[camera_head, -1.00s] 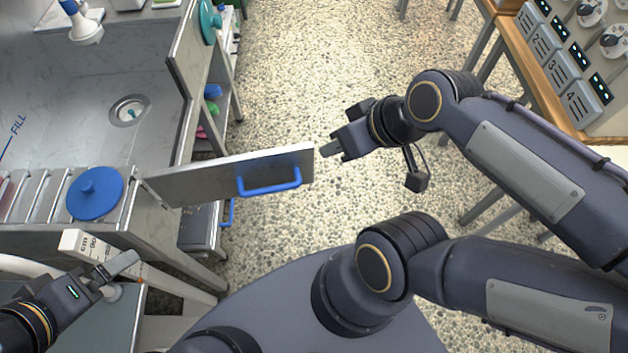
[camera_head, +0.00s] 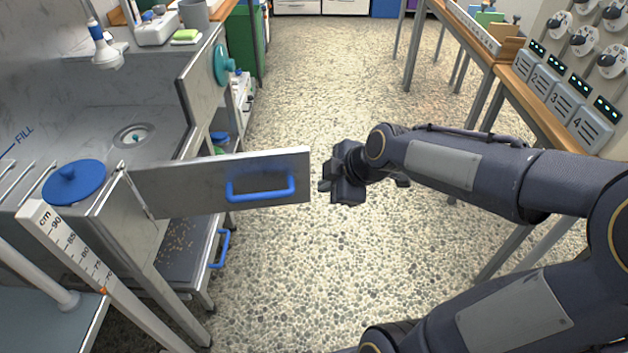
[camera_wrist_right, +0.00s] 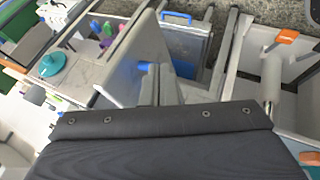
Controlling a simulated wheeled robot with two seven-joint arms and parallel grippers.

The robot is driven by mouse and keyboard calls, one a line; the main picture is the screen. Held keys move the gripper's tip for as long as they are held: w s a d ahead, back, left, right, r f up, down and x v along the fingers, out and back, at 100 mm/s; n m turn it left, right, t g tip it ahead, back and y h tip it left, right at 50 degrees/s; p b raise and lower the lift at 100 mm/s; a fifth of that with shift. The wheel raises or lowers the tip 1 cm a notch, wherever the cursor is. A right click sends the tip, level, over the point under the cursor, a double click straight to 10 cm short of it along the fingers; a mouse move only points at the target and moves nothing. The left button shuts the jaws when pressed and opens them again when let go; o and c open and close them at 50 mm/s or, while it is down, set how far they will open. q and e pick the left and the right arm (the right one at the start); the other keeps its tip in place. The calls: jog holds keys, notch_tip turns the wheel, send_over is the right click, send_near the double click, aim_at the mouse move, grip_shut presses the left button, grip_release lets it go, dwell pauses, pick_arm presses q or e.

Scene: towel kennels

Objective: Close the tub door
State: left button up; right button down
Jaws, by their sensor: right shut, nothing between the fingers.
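The tub door (camera_head: 170,188) is a flat grey metal panel with a blue bar handle (camera_head: 261,196). It stands swung open, hinged at its left end on the front of the metal tub (camera_head: 90,130). My right gripper (camera_head: 324,188) is shut and empty, just beyond the door's free right edge. A small gap seems to show between them in the head view; I cannot tell whether they touch. In the right wrist view, the closed fingers (camera_wrist_right: 149,85) point toward a grey panel. My left gripper is out of view.
A blue round lid (camera_head: 75,182) sits on the tub's near ledge, beside a centimetre-marked post (camera_head: 68,238). A lower shelf with a blue-handled drawer front (camera_head: 220,248) lies under the door. A bench with numbered boxes (camera_head: 560,100) stands right. The pebbled floor between is clear.

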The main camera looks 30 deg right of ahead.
aim_at(304, 182)
jog(key=shift+w+d+f, duration=0.1)
jog(key=shift+w+f, duration=0.55)
jog(key=shift+w, duration=0.45)
jog(key=shift+w+d+f, duration=0.15)
jog(key=shift+w+f, duration=0.45)
jog(key=shift+w, duration=0.45)
jog(key=shift+w+d+f, duration=0.1)
jog(key=shift+w+f, duration=0.55)
jog(key=shift+w, duration=0.45)
